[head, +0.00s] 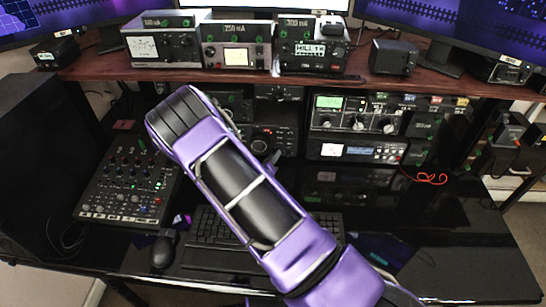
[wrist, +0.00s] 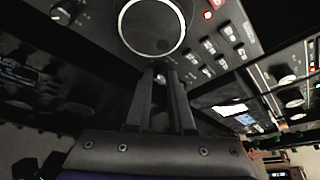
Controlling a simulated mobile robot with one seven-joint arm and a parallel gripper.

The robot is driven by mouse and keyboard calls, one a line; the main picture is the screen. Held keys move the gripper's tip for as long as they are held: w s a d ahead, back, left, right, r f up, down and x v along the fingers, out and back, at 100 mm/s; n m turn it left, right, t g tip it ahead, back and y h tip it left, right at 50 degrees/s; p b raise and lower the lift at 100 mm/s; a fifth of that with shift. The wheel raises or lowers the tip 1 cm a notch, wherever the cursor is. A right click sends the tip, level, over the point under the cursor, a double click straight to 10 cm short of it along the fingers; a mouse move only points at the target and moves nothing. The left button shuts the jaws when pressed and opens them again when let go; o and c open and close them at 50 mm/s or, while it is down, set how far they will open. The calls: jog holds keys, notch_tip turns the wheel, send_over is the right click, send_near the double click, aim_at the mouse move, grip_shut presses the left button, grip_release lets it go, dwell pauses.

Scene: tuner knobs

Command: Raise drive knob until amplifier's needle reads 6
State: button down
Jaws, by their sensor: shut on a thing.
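My gripper (wrist: 161,76) is shut on a small dark knob (wrist: 160,77) just below a large ringed dial (wrist: 152,27) in the wrist view. The fingers hide most of the small knob, and I cannot read its label. In the head view, my gripper (head: 273,158) shows only slightly past my arm, at the black radio (head: 284,134) under the shelf. A unit with a pale meter (head: 331,149) and a blue display stands right of it; its meter also shows in the wrist view (wrist: 230,109). Its needle is too small to read, and I cannot tell which unit is the amplifier.
Above the meter unit is a tuner (head: 356,113) with a green display and several knobs. Meters stand on the wooden shelf (head: 200,76). A mixer (head: 128,185) is at left and a keyboard (head: 212,235) lies under my arm. The desk's right side (head: 460,255) is mostly clear.

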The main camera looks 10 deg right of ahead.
jog(key=shift+d+m+y, duration=0.2)
jog(key=shift+m+y, duration=0.3)
jog(key=shift+m, duration=0.4)
jog(key=shift+r+m+y+b, duration=0.1)
jog(key=shift+m+y+b, duration=0.2)
jog(key=shift+m+y, duration=0.35)
jog(key=c, duration=0.8)
grip_release()
jog(key=shift+s, duration=0.1)
jog(key=v, duration=1.7)
jog(key=shift+s+a, duration=0.15)
jog(key=shift+a, duration=0.05)
